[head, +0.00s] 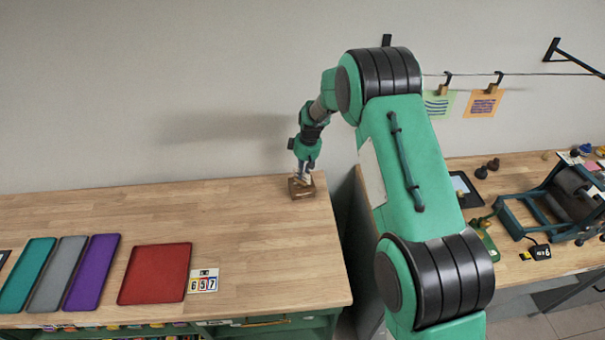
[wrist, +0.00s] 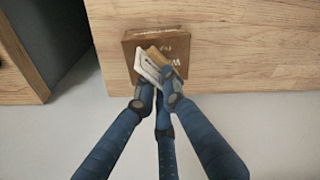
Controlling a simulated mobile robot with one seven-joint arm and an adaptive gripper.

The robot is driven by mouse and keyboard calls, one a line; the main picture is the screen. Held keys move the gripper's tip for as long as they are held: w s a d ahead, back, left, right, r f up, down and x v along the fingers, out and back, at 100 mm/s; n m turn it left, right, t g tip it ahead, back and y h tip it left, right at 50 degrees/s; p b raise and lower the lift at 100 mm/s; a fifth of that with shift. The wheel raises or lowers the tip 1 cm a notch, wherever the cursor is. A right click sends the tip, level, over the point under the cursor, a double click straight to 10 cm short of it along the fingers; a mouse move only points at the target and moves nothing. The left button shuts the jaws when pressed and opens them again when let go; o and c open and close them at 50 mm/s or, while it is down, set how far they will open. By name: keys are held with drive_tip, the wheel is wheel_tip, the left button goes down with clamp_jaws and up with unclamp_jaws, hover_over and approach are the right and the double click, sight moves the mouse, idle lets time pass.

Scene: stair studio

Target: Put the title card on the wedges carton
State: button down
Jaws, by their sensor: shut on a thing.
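The wedges carton (wrist: 133,48) is a small brown box on the wooden bench top, with partly covered pale lettering that begins with W. In the head view the carton (head: 301,190) sits near the bench's right end. My gripper (wrist: 160,85) has blue fingers and is shut on the title card (wrist: 149,66), a small pale piece with a tan, wood-like part beside it. The card is held tilted over the carton and covers part of its top. I cannot tell whether it touches the carton. In the head view my gripper (head: 303,171) points down at the carton.
A red tray (head: 155,274), a purple tray (head: 92,272), a grey tray (head: 58,273) and a teal tray (head: 27,274) lie at the left. A number card (head: 204,281) lies beside the red tray. A gap separates this bench from the right-hand bench (head: 515,178). Bench around the carton is clear.

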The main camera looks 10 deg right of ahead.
sight(306, 181)
drive_tip(key=shift+f, duration=0.1)
drive_tip(key=c, duration=1.8)
unclamp_jaws()
drive_tip(key=shift+c, duration=0.2)
wheel_tip(306, 181, up, 12)
drive_tip(key=s+d, duration=0.1)
drive_tip(key=shift+d+p, duration=0.15)
drive_tip(key=shift+p, duration=0.2)
drive_tip(key=shift+s, duration=0.1)
drive_tip(key=shift+r, duration=0.2)
